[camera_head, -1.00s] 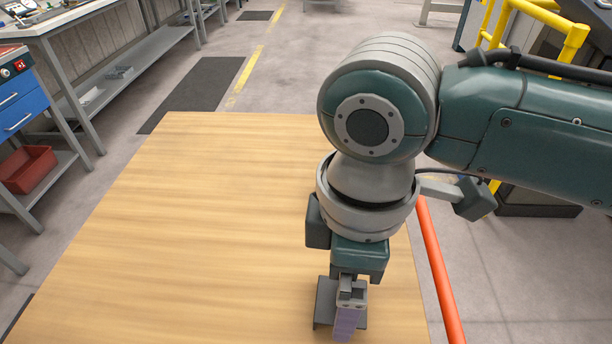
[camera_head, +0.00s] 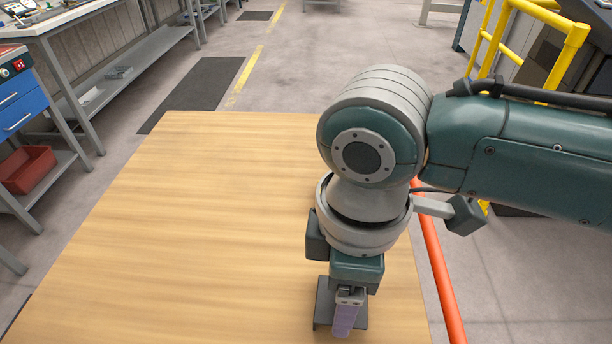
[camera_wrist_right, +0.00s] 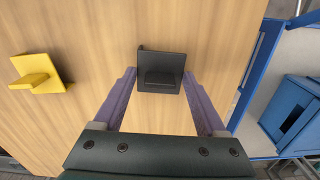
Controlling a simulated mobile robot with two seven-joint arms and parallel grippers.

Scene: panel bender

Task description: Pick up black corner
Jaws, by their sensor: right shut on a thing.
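The black corner (camera_wrist_right: 161,70), a dark angled piece with a flat plate and an upright flange, is on the wooden table top (camera_wrist_right: 85,75). In the head view the black corner (camera_head: 324,300) shows at the near right of the table, partly hidden by my right gripper (camera_head: 345,322). In the right wrist view, my right gripper's purple fingers (camera_wrist_right: 161,88) are on both sides of the corner, shut on it. It appears still at the table surface. My left gripper is in neither view.
A yellow corner (camera_wrist_right: 36,74) lies to the left on the table in the wrist view. A blue container (camera_wrist_right: 292,112) stands on a lower surface beyond the table edge. An orange-red bar (camera_head: 438,265) runs along the table's right side. The table's left and middle are clear.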

